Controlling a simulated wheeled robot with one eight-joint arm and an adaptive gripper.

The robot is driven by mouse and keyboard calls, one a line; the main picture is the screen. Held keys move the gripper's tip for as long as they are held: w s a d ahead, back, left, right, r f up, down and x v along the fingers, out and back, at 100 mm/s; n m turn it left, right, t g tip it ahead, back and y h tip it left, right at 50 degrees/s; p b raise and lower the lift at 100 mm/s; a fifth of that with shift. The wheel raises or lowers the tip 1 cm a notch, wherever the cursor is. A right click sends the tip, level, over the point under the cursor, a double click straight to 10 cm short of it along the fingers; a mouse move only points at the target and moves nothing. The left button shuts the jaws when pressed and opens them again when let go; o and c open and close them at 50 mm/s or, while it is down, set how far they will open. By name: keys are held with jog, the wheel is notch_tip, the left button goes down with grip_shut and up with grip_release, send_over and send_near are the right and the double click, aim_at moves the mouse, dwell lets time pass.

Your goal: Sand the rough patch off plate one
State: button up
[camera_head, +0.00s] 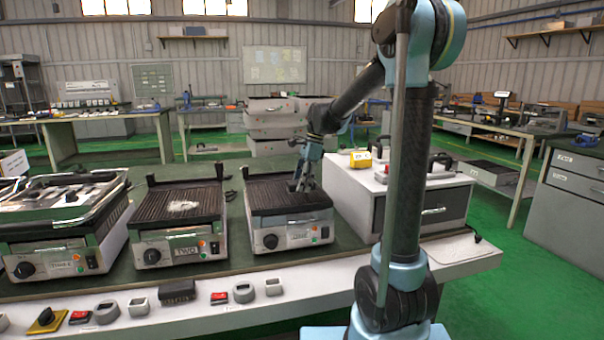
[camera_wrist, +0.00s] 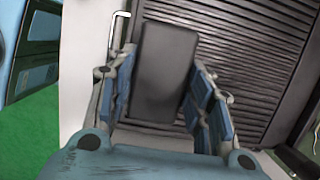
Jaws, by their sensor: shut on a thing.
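Plate one (camera_head: 262,193) is the dark ribbed plate of the grill labelled ONE, right of the grill labelled TWO. It fills the right of the wrist view (camera_wrist: 277,65). My gripper (camera_head: 302,184) points down over its right part. In the wrist view my gripper (camera_wrist: 168,88) has its blue pads on both sides of a dark grey block (camera_wrist: 165,70) and is shut on it. The block is over the plate; I cannot tell whether it touches the ribs. I see no rough patch on the visible part of plate one; the block and gripper hide some of it.
Plate two (camera_head: 160,203) carries a pale patch (camera_head: 182,206). A third grill (camera_head: 62,240) stands far left. A grey drawer cabinet (camera_head: 440,206) with a yellow item (camera_head: 360,159) stands close on the right. Several small items, including a dark block (camera_head: 177,291), line the front ledge.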

jog(key=shift+r, duration=2.1)
